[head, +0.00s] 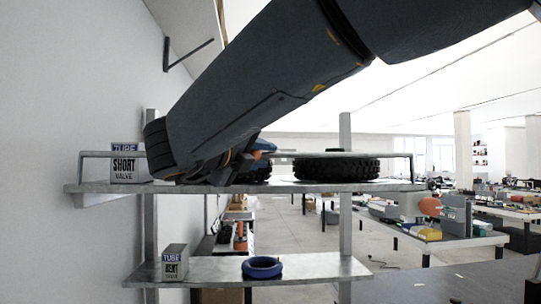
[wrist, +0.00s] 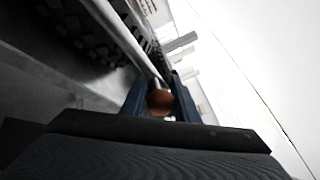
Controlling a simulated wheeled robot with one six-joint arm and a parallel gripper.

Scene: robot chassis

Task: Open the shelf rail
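The shelf rail (head: 310,154) is a thin metal bar along the front of the upper shelf (head: 400,187), upright at both ends, standing above the shelf surface. My gripper (head: 262,150) is at the rail near its middle, partly hidden by my arm. In the wrist view the rail (wrist: 120,32) runs from the upper left down to between the two blue fingers of my gripper (wrist: 160,98). A round brown-orange thing (wrist: 160,103) shows between the fingers. The fingers stand apart; I cannot tell whether they press on the rail.
A TUBE box (head: 129,163) stands at the left end. The lower shelf (head: 320,267) holds a smaller box (head: 174,263) and a blue ring (head: 262,267). A wall is close left.

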